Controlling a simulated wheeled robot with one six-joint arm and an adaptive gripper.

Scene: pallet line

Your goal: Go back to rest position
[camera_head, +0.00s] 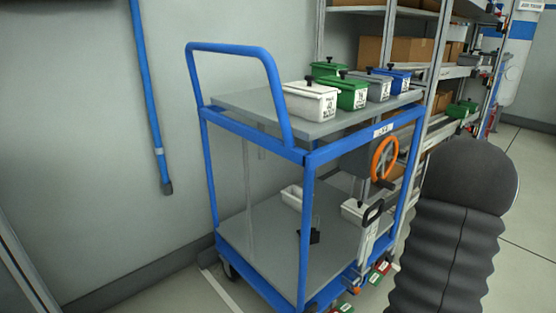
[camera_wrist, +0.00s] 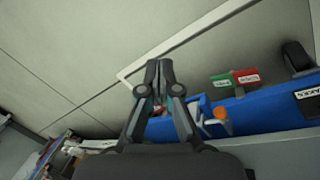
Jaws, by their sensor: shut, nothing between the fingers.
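My gripper (camera_wrist: 158,78) shows in the wrist view with its two fingers together and nothing between them. It points toward the floor, with the blue edge of the cart (camera_wrist: 260,115) just below and to the right of it in the picture. In the head view my dark ribbed arm cover stands at the right, and the gripper itself is not visible there.
A blue-framed cart (camera_head: 307,220) stands in the middle, with white (camera_head: 310,102), green (camera_head: 350,92), grey and blue lidded boxes on top. An orange handwheel (camera_head: 384,158) is on its side. Shelving (camera_head: 432,70) stands behind. Floor at the right (camera_head: 525,190) is clear.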

